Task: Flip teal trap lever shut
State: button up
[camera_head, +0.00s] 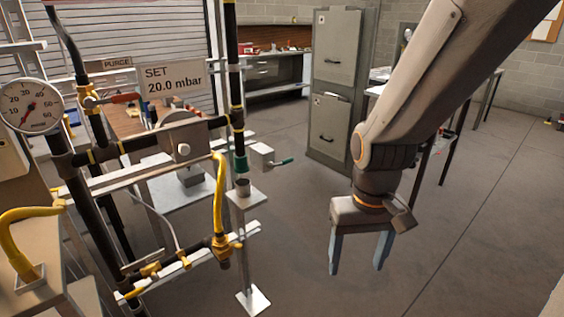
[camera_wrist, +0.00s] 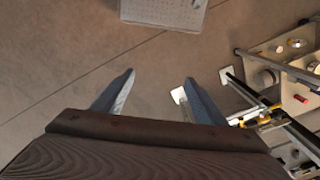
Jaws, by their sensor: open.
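A short lever with a teal grip (camera_head: 281,162) sticks out to the right of a small grey box (camera_head: 262,156) beside the pipe frame in the head view. It lies roughly sideways. A teal collar (camera_head: 240,163) sits on the black vertical pipe just left of that box. My gripper (camera_head: 357,268) points down with its two fingers apart and empty. It appears to the right of the lever and lower in the picture, touching nothing. The fingers also show spread in the wrist view (camera_wrist: 159,80), over bare floor. I cannot make out the teal lever in the wrist view.
A yellow hose (camera_head: 218,195) and black pipes fill the left. A post with a square white foot (camera_head: 253,300) stands below the teal collar. A grey filing cabinet (camera_head: 335,85) stands behind. The floor (camera_head: 300,235) between the pipe frame and my gripper is clear.

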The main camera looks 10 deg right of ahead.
aim_at(270, 164)
jog(key=z, duration=0.4)
jog(key=i, duration=1.2)
jog(key=u, duration=0.4)
